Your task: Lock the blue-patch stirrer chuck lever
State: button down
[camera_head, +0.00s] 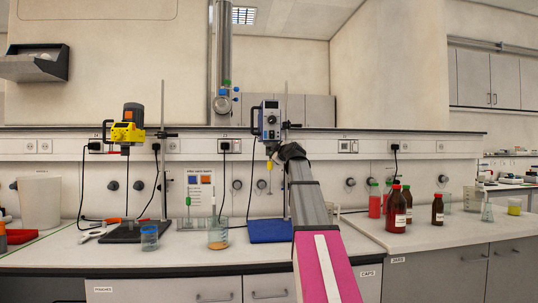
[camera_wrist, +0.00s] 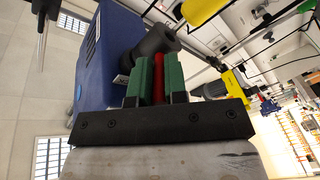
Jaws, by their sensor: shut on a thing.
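The blue stirrer (camera_head: 270,119) hangs on a stand above a blue base plate (camera_head: 268,231) in the head view. Its blue housing (camera_wrist: 106,50) fills the left middle of the wrist view, with the black chuck (camera_wrist: 152,46) below it. My gripper (camera_wrist: 159,75) is at the chuck, its green fingers closed on a red lever (camera_wrist: 158,64). Much of the lever is hidden between the fingers. In the head view my gripper (camera_head: 280,155) is just below the stirrer housing, and my wrist hides part of the chuck.
A yellow stirrer (camera_head: 127,131) stands on a dark base at left. Brown and red bottles (camera_head: 397,209) stand at right. Cables hang along the back wall.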

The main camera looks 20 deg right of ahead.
jog(key=shift+w+d+n+g+y, duration=0.15)
jog(key=shift+d+n+g+y, duration=0.25)
jog(key=shift+n+y, duration=0.5)
jog(key=shift+w+d+n+g+y, duration=0.2)
jog(key=shift+n+g+y, duration=0.3)
jog(key=shift+y, duration=0.75)
jog(key=shift+w+d+n+g+y, duration=0.1)
jog(key=shift+d+n+g+y, duration=0.3)
jog(key=shift+n+y, duration=0.55)
jog(key=shift+y, duration=0.3)
jog(key=c, duration=1.4)
grip_release()
jog(key=shift+d, duration=0.1)
jog(key=v, duration=1)
jog(key=shift+s+d, duration=0.2)
jog(key=shift+s, duration=0.1)
